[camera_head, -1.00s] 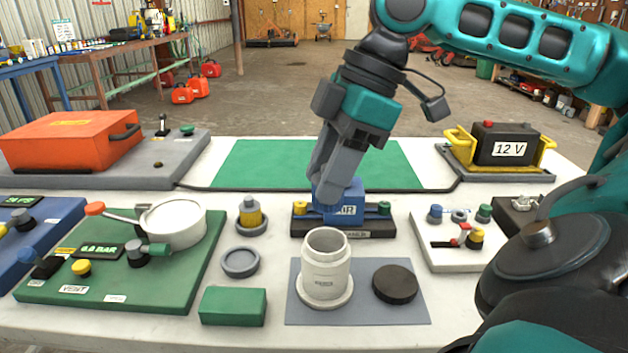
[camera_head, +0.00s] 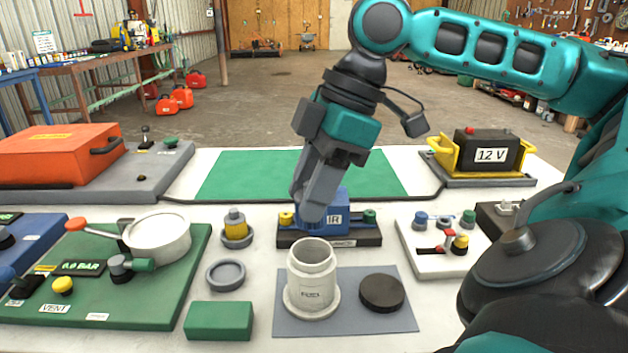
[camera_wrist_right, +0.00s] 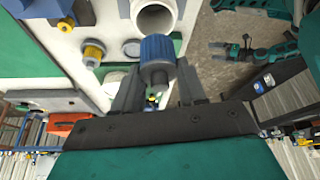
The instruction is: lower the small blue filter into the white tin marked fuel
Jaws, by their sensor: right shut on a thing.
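The white tin marked fuel (camera_head: 313,284) stands upright and open on a grey mat, front centre in the head view. Its open mouth also shows at the top of the right wrist view (camera_wrist_right: 138,12). My right gripper (camera_head: 311,216) points down just behind and above the tin's rim. It is shut on the small blue filter (camera_wrist_right: 156,47), which has a grey end between the fingers. In the head view the filter is mostly hidden by the fingers against the blue AIR block. The filter looks outside the tin.
The grey mat (camera_head: 400,322) also bears a black round lid (camera_head: 382,293). A blue AIR block (camera_head: 338,208) stands close behind the gripper. A grey ring (camera_head: 225,275) and a green block (camera_head: 219,320) lie left of the tin. A green panel (camera_head: 130,290) lies further left.

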